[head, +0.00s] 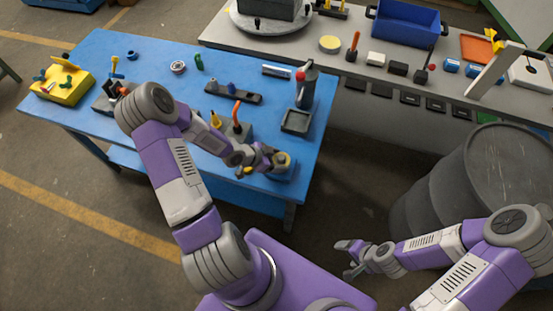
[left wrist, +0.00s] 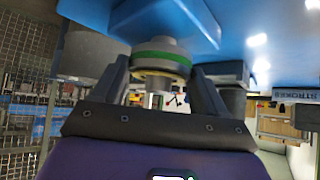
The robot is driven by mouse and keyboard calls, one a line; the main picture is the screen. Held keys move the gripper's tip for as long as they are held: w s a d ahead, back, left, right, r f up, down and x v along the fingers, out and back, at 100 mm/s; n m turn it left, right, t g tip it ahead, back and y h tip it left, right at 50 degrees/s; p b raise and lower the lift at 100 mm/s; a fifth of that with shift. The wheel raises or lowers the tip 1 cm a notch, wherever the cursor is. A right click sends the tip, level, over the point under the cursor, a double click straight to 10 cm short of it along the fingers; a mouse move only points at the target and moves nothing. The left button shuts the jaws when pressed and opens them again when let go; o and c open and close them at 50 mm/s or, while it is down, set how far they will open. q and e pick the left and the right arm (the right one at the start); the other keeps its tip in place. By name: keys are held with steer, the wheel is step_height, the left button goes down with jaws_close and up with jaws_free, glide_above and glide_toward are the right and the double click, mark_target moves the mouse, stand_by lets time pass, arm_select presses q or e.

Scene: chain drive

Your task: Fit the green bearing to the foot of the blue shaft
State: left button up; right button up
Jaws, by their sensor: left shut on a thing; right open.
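My left gripper (head: 278,161) is at the front right corner of the blue table. In the left wrist view its fingers (left wrist: 165,88) are on either side of a round grey piece with a green band, the green bearing (left wrist: 160,56). The gripper is shut on it. My right gripper (head: 350,258) is open and empty, clear of the table.
The blue table (head: 150,65) also carries a yellow block (head: 64,85), a green cylinder (head: 199,62), an orange-handled tool (head: 237,118) and a dark upright stand (head: 305,90). A grey bench (head: 290,48) stands behind. A dark barrel (head: 440,195) is at the right.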

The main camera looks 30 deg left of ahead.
arm_select(q)
steer(key=shift+f+b, duration=0.7)
steer(key=shift+f, duration=0.15)
steer(key=o, duration=1.3)
steer(key=shift+o, duration=0.2)
steer(key=shift+r, duration=0.1)
steer(key=p+v, duration=0.3)
steer(key=v, duration=0.4)
steer(key=shift+s+a+p, duration=0.15)
steer(key=shift+p, duration=0.15)
steer(key=shift+r, duration=0.15)
